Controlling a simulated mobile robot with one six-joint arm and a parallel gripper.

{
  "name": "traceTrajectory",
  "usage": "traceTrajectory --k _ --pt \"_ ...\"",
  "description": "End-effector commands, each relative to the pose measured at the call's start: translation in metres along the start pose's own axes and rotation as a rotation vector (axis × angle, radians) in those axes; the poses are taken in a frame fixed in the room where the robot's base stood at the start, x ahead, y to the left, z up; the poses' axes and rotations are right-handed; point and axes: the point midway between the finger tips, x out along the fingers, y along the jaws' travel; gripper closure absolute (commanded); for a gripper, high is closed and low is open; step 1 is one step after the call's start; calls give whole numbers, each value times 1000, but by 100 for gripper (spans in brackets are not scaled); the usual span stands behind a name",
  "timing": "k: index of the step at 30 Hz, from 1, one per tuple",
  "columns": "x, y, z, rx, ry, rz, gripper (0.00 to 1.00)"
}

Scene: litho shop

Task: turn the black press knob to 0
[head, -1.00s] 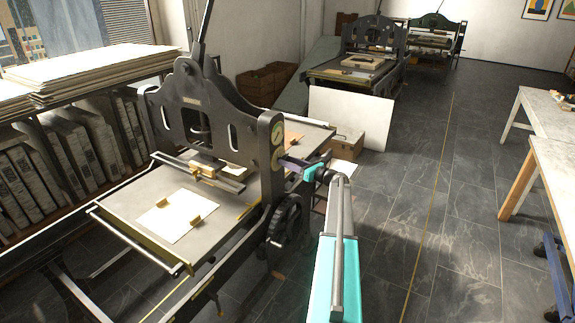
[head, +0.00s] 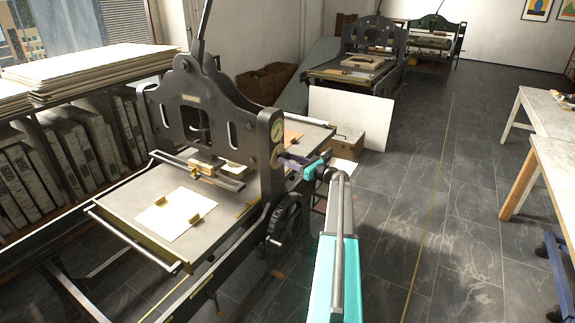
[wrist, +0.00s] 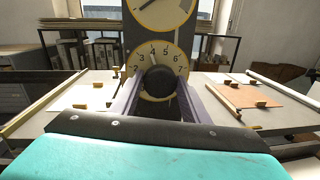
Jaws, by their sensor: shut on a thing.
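The black press knob (wrist: 159,84) sits in front of a cream numbered dial (wrist: 158,55) on the press's dark upright in the wrist view. Numbers from about 2 to 7 show along the dial's upper half; its lower part is hidden behind the knob and my gripper. My gripper (wrist: 158,98) is shut on the knob, one finger on each side. I cannot tell which number the knob points to. In the head view my gripper (head: 284,160) reaches the upright from the right, and the knob is hidden there.
A second gauge (wrist: 160,12) is above the dial. The dark press (head: 215,110) stands at left with a spoked wheel (head: 285,220) below my gripper. A paper sheet (head: 177,214) lies on its bed. Tables (head: 555,165) are at right; the floor between is clear.

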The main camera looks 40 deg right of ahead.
Motion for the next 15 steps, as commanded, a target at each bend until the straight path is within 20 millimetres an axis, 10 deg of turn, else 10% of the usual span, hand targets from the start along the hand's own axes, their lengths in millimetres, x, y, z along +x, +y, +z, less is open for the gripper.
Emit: traceTrajectory --k 15 --pt "0 0 -4 -255 -29 5 81"
